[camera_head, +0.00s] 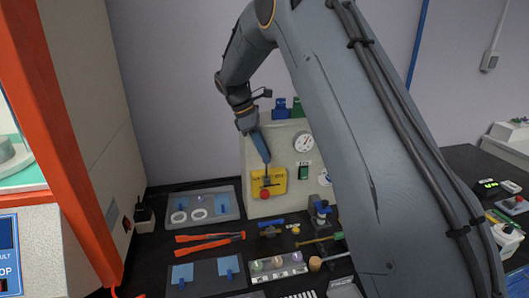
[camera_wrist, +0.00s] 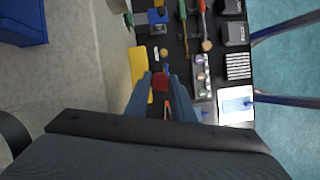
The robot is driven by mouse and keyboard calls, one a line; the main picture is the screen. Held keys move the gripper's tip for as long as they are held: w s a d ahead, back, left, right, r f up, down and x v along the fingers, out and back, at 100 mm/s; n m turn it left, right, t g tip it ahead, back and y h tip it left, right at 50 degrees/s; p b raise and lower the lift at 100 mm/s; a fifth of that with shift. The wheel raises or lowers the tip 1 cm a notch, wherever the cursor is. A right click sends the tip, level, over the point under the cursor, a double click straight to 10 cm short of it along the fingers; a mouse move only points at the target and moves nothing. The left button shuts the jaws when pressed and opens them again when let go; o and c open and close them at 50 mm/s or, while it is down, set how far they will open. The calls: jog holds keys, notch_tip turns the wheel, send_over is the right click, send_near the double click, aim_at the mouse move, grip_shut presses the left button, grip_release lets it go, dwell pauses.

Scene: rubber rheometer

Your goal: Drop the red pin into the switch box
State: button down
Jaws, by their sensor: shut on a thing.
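My gripper (camera_head: 266,184) points down in front of the grey machine's face in the head view. It is shut on the red pin (camera_head: 265,194), whose rounded red end shows at the fingertips. In the wrist view my gripper (camera_wrist: 160,82) has the red pin (camera_wrist: 160,79) between its blue fingertips. The yellow box (camera_head: 278,174), seemingly the switch box, is on the machine's front, behind my fingers. It also shows in the wrist view (camera_wrist: 138,63), left of the fingers. The pin looks close to the box, but I cannot tell whether they touch. The box's opening is not clear.
A grey tray (camera_head: 228,206) with white rings lies left on the black bench. Red-handled tools (camera_head: 210,242), a blue-handled tool (camera_head: 271,231) and a small blue vise (camera_head: 319,212) lie in front. A sample tray (camera_head: 278,266) stands nearer. A gauge (camera_head: 303,143) sits on the machine.

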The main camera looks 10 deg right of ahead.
jog(key=shift+f, duration=0.55)
jog(key=c, duration=1.4)
grip_release()
jog(key=shift+c, duration=0.2)
jog(key=shift+r, duration=0.1)
jog(key=b+v, duration=0.3)
jog(key=v, duration=0.5)
jog(key=shift+b, duration=0.3)
jog(key=s+d+f+m+t+y+b, duration=0.1)
jog(key=s+f+m, duration=0.4)
jog(key=s, duration=0.5)
jog(key=s+d+f+m+y+b, duration=0.1)
jog(key=s+f+m+y+b, duration=0.1)
jog(key=s+f+m, duration=0.3)
jog(key=s+d+f+m+t+y+b, duration=0.1)
jog(key=s+f+m+b, duration=0.2)
jog(key=s+f, duration=0.8)
jog(key=s+m, duration=0.2)
jog(key=s, duration=0.2)
jog(key=shift+d+t, duration=0.3)
